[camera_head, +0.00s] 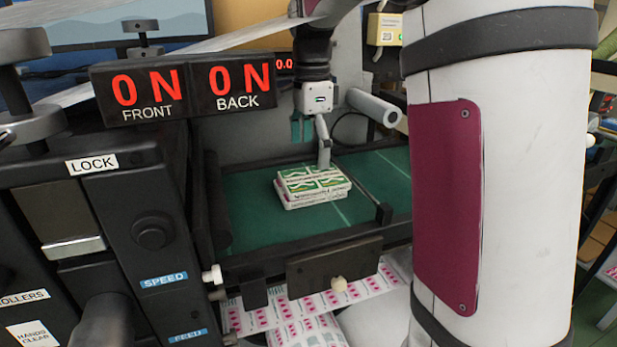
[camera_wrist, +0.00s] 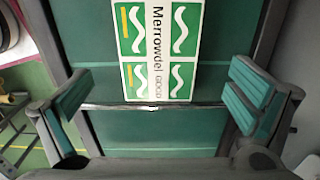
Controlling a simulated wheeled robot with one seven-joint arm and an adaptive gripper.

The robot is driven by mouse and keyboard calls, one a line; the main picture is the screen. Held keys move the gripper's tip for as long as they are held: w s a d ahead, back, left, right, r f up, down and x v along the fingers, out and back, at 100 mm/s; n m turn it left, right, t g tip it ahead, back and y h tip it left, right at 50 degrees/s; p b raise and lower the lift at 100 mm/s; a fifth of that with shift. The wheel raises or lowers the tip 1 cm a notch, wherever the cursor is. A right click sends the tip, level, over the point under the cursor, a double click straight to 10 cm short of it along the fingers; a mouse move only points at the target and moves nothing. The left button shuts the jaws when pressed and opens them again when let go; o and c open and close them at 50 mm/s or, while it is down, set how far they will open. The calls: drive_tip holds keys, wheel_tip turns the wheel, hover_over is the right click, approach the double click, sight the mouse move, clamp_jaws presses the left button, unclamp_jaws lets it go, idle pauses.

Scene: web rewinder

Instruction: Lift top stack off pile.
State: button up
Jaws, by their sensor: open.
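A pile of printed stacks lies on the green table (camera_head: 250,222) in the head view. Its top stack (camera_head: 310,179) has green and white labels and sits slightly askew on a paler lower stack (camera_head: 318,199). My gripper (camera_head: 311,140) hangs above the pile's far side, pointing down. In the wrist view, my gripper (camera_wrist: 160,98) has its teal-padded fingers spread wide, with nothing between them. The top stack (camera_wrist: 135,45) shows there beyond the fingertips, with a white "Merrowdel" strip between wavy label prints. The lower stack is hidden in that view.
A black control panel (camera_head: 150,230) stands at the left, with a lit red ON/ON display (camera_head: 185,88) above it. A grey roller (camera_head: 375,106) lies behind the table. A dark bar (camera_head: 335,268) and printed web (camera_head: 270,315) are in front. Green table around the pile is clear.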

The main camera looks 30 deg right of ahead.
sight(313, 177)
drive_tip(key=f, duration=0.2)
drive_tip(key=f+p, duration=0.1)
drive_tip(key=shift+s+d+f, duration=0.15)
drive_tip(key=shift+s+f, duration=0.1)
drive_tip(key=shift+f, duration=0.1)
drive_tip(key=shift+w+f, duration=0.1)
drive_tip(key=shift+f, duration=0.45)
drive_tip(key=c, duration=1.3)
